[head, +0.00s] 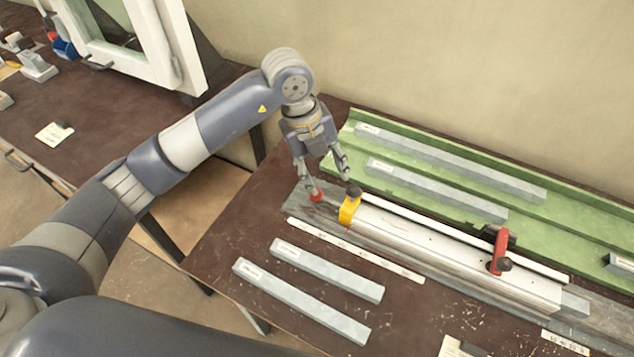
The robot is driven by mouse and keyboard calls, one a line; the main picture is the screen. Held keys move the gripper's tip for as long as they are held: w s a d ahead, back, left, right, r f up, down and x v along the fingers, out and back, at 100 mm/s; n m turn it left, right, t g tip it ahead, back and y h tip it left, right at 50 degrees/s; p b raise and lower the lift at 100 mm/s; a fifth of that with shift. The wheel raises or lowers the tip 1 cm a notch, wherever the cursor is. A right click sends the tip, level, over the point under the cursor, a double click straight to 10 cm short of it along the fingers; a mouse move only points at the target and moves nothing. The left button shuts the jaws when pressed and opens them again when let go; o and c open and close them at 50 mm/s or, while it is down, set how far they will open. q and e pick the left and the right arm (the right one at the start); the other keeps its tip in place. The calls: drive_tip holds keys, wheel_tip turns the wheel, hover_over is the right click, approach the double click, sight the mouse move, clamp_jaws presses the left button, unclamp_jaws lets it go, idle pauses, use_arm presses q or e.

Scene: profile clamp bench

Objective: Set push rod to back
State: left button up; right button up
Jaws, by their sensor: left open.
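A long white-topped profile clamp (440,252) lies on the brown bench, with a yellow block (348,211) at its left end and a red upright lever (499,249) toward its right end. A small red knob (316,196) sits left of the yellow block, on the clamp's grey base; it may belong to the push rod, whose shaft I cannot make out. My left gripper (335,192) is open over the clamp's left end. One fingertip is at the red knob, the other close to the yellow block; I cannot tell whether they touch. My right gripper is not in view.
A green tray (448,170) with grey bars lies behind the clamp. Two loose grey bars (326,270) (300,300) lie in front, beside a white scale strip (355,250). A white window frame (175,50) stands on another bench at upper left.

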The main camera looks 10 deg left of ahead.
use_arm(q)
drive_tip(key=shift+n+y, duration=0.4)
drive_tip(key=shift+y, duration=0.4)
drive_tip(key=f, duration=0.3)
drive_tip(key=w+a+f+p, duration=0.1)
drive_tip(key=f, duration=0.3)
drive_tip(key=w+a+f+p, duration=0.1)
drive_tip(key=f, duration=0.2)
drive_tip(key=shift+a+f, duration=0.15)
clamp_jaws()
drive_tip(key=w+a+b, duration=0.1)
drive_tip(key=a, duration=0.6)
drive_tip(key=w+a+b, duration=0.1)
drive_tip(key=a, duration=0.2)
drive_tip(key=shift+w+a+f+b, duration=0.25)
drive_tip(key=shift+w+b, duration=0.05)
drive_tip(key=shift+b, duration=0.05)
drive_tip(key=shift+w+a+r, duration=0.1)
drive_tip(key=shift+a+r, duration=0.05)
drive_tip(key=shift+a, duration=0.4)
